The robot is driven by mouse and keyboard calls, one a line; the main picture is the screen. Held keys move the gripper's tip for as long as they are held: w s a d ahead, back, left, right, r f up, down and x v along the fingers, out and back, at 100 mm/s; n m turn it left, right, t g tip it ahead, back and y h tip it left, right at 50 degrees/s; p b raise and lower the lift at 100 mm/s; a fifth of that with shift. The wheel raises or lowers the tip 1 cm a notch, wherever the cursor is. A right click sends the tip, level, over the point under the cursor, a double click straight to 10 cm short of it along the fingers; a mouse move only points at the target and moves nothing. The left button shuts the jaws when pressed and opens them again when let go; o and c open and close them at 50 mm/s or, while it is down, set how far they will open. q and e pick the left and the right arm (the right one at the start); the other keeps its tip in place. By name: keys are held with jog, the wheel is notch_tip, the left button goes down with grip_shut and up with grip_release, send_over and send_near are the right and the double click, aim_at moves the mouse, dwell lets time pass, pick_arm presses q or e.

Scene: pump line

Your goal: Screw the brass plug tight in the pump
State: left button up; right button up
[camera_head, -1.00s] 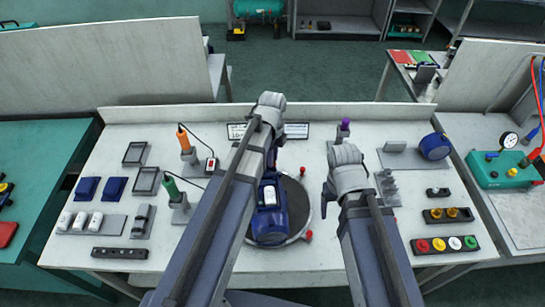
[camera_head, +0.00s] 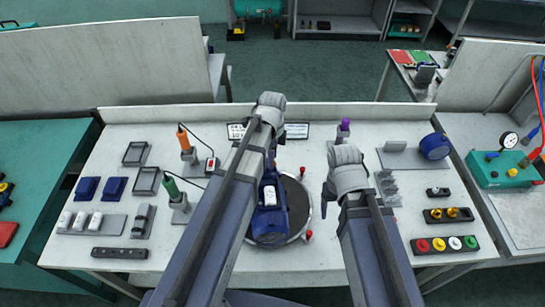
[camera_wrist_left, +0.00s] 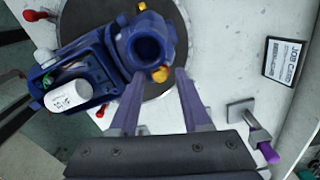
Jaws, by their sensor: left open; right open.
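The blue pump (camera_head: 268,228) lies on a round dark turntable (camera_head: 297,205), partly hidden by my left arm in the head view. In the left wrist view the pump (camera_wrist_left: 95,55) shows its round open bore and a white label cylinder. A brass-coloured plug (camera_wrist_left: 160,74) sits at the pump's lower edge, and another brass-coloured piece (camera_wrist_left: 141,7) is at its upper edge. My left gripper (camera_wrist_left: 159,80) is open, its fingertips on either side of the lower brass piece; I cannot tell if they touch it. My right gripper (camera_head: 328,203) is open and empty, right of the turntable.
Red-knobbed clamps (camera_head: 308,235) stand at the turntable's edge. A purple-handled tool (camera_head: 345,125) stands behind my right gripper. A tray with brass-coloured parts (camera_head: 447,215) and a tray of coloured caps (camera_head: 445,244) lie at the right. Orange (camera_head: 183,138) and green (camera_head: 170,185) drivers stand left.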

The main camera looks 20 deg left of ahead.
pick_arm(q)
jog(key=shift+n, duration=1.8)
jog(key=shift+n, duration=1.7)
jog(key=n, duration=0.3)
jog(key=shift+r, duration=0.1)
